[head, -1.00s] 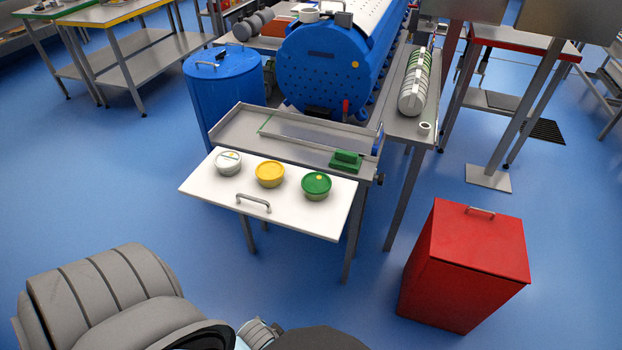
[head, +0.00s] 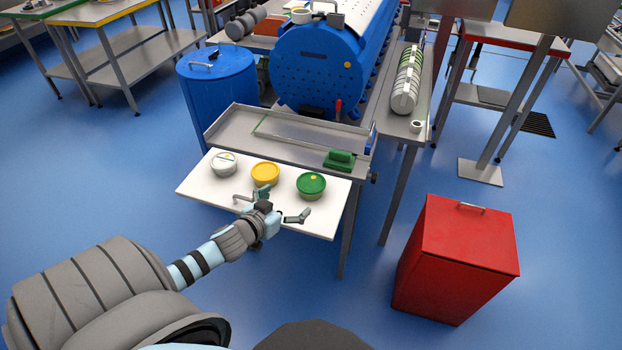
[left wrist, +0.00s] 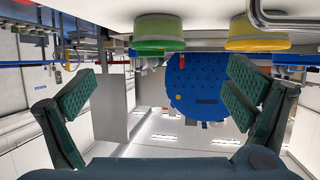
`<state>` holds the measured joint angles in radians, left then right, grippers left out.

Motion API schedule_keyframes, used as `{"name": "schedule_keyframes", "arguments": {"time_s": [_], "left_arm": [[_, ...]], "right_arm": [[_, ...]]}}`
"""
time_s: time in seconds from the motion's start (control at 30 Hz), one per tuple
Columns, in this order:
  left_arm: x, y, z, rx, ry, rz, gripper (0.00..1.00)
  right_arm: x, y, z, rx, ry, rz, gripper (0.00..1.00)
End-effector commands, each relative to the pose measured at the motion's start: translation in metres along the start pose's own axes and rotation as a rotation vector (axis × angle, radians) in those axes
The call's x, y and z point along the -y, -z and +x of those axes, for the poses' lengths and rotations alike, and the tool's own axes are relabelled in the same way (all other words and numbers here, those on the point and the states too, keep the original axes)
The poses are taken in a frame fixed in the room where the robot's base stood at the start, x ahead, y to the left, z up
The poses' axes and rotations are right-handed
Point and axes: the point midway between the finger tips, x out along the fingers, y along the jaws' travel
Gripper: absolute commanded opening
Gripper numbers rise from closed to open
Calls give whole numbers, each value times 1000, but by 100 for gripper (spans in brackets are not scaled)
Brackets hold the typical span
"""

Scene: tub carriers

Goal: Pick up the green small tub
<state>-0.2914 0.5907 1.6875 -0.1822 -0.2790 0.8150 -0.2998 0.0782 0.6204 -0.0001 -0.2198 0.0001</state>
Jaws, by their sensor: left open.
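The green small tub (head: 311,185) stands upright with its lid on, at the right end of a white board (head: 195,187). It also shows in the left wrist view (left wrist: 159,33), where the scene is upside down, ahead of my fingers and left of centre. My left gripper (head: 285,204) is open and empty at the board's front edge, in front of the green tub and apart from it. Its two fingers are spread wide in the left wrist view (left wrist: 160,100). My right gripper is not in view.
A yellow tub (head: 265,173) and a white tub (head: 223,164) stand left of the green one. A metal handle (left wrist: 262,14) is on the board near my gripper. A green block-like device (head: 340,160) sits behind. A red bin (head: 460,255) stands right, with open floor around.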

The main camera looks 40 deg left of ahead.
Motion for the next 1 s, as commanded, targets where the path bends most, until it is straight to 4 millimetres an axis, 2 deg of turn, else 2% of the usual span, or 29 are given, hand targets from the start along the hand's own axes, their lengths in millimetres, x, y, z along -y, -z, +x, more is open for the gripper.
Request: {"name": "schedule_keyframes", "arguments": {"time_s": [0.1, 0.2, 0.37, 0.6, 0.87, 1.0], "left_arm": [[-1, -5, 34, -5, 1, -7, 97], [-1, -6, 60, -4, 0, -6, 97], [-2, -3, 81, -1, 0, -4, 97], [-2, 3, 124, 0, 0, -5, 97], [-2, 7, 129, 1, -1, -2, 97], [-3, 7, 129, 1, -1, -1, 74]], "right_arm": [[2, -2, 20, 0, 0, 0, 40], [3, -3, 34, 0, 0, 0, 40], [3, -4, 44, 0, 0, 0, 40], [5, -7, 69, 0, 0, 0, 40], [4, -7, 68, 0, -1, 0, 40], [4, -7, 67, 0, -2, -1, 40]]}}
